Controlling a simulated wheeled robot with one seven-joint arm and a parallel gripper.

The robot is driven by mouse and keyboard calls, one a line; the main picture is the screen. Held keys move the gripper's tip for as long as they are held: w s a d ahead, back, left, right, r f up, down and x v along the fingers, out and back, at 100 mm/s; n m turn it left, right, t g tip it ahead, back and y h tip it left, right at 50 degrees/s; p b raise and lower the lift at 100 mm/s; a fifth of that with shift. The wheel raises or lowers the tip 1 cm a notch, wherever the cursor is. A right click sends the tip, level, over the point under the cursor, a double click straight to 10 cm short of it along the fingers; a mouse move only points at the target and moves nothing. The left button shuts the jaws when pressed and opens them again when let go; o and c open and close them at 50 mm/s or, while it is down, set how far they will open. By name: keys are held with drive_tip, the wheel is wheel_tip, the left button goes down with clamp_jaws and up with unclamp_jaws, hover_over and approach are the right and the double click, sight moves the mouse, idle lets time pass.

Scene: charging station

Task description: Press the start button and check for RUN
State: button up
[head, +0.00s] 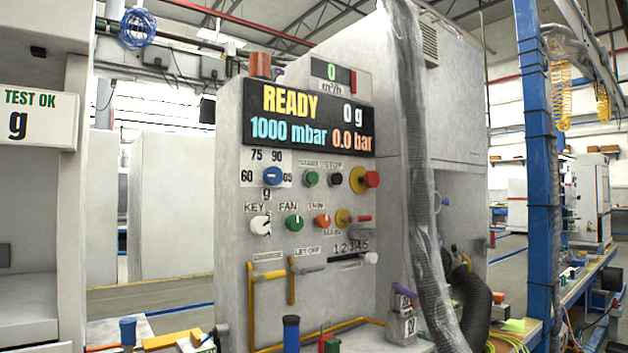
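The green start button (311,178) sits on the grey control panel (232,200), under its START label. The black stop button (336,180) is just right of it. The display (308,116) above them reads READY in yellow, with 0 g, 1000 mbar and 0.0 bar; RUN does not show on it. A small readout (331,75) on top shows a green 0. Nothing covers the start button. I cannot make out my gripper in this view.
A red knob on a yellow base (372,179) is right of the stop button. A blue dial (272,176), white key switch (260,225), green fan knob (294,222) and orange knob (322,221) are nearby. Yellow pipes (252,300) stick out below. A wrapped hose (412,170) hangs at right.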

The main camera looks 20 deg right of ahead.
clamp_jaws()
idle(1.2)
